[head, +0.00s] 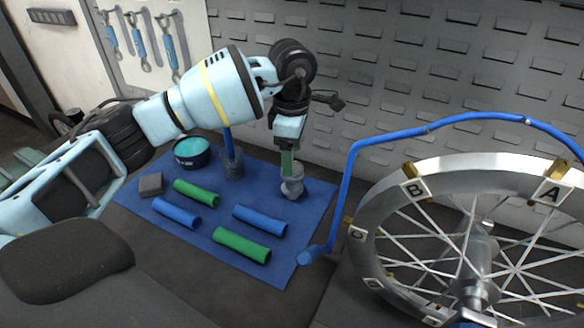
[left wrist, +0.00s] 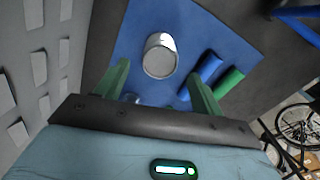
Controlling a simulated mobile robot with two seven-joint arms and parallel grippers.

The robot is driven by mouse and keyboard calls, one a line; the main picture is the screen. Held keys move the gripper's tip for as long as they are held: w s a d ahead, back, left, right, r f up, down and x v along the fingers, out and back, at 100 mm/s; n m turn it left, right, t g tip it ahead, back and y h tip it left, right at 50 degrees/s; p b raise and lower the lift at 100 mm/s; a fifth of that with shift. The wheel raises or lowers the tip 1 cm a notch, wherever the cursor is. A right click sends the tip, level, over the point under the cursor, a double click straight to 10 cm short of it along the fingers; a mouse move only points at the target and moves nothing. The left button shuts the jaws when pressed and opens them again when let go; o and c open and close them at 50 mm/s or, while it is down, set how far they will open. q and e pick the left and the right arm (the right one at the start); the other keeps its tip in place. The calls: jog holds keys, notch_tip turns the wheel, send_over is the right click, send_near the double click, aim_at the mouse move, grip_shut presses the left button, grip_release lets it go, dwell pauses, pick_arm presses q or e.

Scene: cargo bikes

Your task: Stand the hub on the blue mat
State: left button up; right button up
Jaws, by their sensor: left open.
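The hub (head: 292,187) is a small silver, stepped cylinder. It stands upright near the back right edge of the blue mat (head: 306,222). In the left wrist view the hub (left wrist: 160,56) shows its round end, ahead of the fingertips, and the mat (left wrist: 212,36) lies behind it. My left gripper (head: 289,164) is open, pointing down with its green fingers right above the hub. In the left wrist view my left gripper (left wrist: 161,78) has its two fingers spread wide with nothing clamped between them. My right gripper is not in view.
Two green tubes (head: 241,245) and two blue tubes (head: 260,220) lie on the mat, with a grey block (head: 151,184) and a teal-topped tin (head: 191,150). A large spoked wheel (head: 395,250) and blue bent tube (head: 349,170) stand right. A slatted wall (head: 430,85) rises behind.

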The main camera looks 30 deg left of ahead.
pick_arm(q)
jog(key=shift+r, duration=2.7)
jog(key=shift+f, duration=0.1)
